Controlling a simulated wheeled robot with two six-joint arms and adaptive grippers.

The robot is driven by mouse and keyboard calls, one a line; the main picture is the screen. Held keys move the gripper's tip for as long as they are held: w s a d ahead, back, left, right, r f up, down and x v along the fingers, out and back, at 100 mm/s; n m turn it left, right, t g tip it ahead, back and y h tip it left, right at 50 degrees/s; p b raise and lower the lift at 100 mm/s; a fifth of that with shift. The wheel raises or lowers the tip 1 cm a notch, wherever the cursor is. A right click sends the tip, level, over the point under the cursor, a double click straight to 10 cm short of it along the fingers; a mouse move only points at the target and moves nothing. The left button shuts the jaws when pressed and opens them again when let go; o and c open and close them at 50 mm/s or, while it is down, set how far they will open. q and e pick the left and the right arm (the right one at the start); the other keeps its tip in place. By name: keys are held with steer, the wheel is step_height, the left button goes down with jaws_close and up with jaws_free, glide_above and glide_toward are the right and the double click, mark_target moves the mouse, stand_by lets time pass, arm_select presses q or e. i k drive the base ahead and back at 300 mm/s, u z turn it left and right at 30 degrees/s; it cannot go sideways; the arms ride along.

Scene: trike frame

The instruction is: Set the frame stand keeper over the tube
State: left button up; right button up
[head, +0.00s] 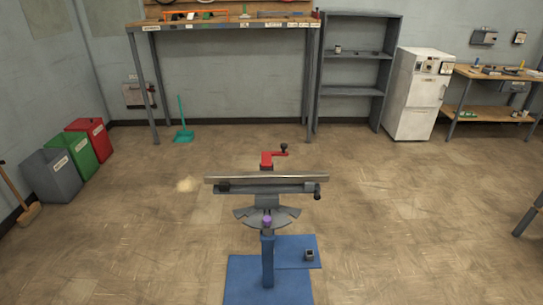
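A silver tube (255,179) lies level across a grey frame stand (268,202) in the middle of the floor. A red part with a side arm and black knob (268,159) stands up just behind the tube, near its middle. It may be the keeper, but I cannot tell for sure, nor whether it reaches over the tube. A dark knob (318,191) sits below the tube's right end. The stand rises on a blue post (268,262) with a purple piece (267,222) near its top. Neither gripper is in view.
A blue mat (245,275) lies under the post, with a small dark block (309,255) on its right part. A workbench (225,27), a grey shelf (355,55) and a white cabinet (415,95) line the back wall. Coloured bins (78,155) stand left.

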mark_target(266, 156)
steer(key=z, duration=0.45)
steer(key=k, duration=0.25)
steer(key=u, duration=1.65)
steer(key=i, duration=1.2)
steer(key=z, duration=0.5)
steer(key=i, duration=1)
steer(key=z, duration=0.65)
